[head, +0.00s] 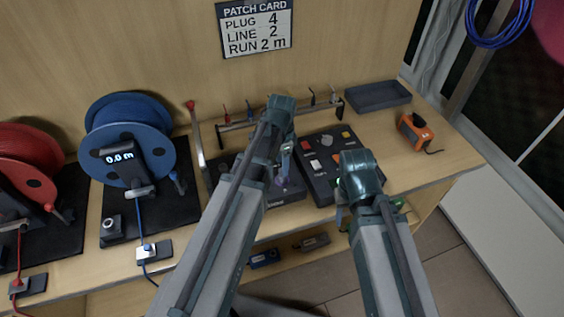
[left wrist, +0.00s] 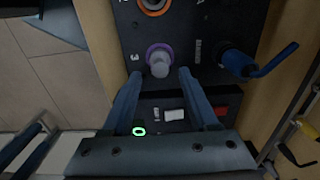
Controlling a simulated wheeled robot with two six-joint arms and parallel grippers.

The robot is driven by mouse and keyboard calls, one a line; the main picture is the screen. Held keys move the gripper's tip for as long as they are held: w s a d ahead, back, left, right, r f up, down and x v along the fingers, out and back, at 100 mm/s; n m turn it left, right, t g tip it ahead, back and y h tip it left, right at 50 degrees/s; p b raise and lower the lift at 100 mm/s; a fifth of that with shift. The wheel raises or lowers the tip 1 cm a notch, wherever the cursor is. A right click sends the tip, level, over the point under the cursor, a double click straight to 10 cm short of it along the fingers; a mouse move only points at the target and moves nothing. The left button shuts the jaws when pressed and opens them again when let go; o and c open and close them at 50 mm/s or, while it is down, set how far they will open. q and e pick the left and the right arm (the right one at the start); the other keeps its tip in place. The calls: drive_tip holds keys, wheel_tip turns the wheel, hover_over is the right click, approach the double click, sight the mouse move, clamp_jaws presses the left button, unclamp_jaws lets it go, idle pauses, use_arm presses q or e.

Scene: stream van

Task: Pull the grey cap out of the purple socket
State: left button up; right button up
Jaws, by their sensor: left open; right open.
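The grey cap (left wrist: 159,67) sits in the purple socket (left wrist: 158,50), beside the printed 3 on a dark panel (left wrist: 192,22) in the left wrist view. My left gripper (left wrist: 159,73) is open there, one finger on each side of the cap, with visible gaps; I cannot tell how deep the tips reach. In the head view my left gripper (head: 284,170) points down over the dark panel, where cap and socket are mostly hidden. My right gripper (head: 342,197) is open near the bench's front edge.
A blue lever plug (left wrist: 250,62) stands right of the socket, and an orange-ringed socket (left wrist: 154,4) above it. A control box (head: 325,160), an orange device (head: 415,132), a dark tray (head: 377,96) and a blue cable reel (head: 128,135) stand on the bench.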

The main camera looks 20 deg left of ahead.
use_arm(q)
wheel_tip(320, 180, down, 4)
drive_tip(key=b, duration=0.3)
drive_tip(key=shift+f, duration=0.1)
clamp_jaws()
idle(0.4)
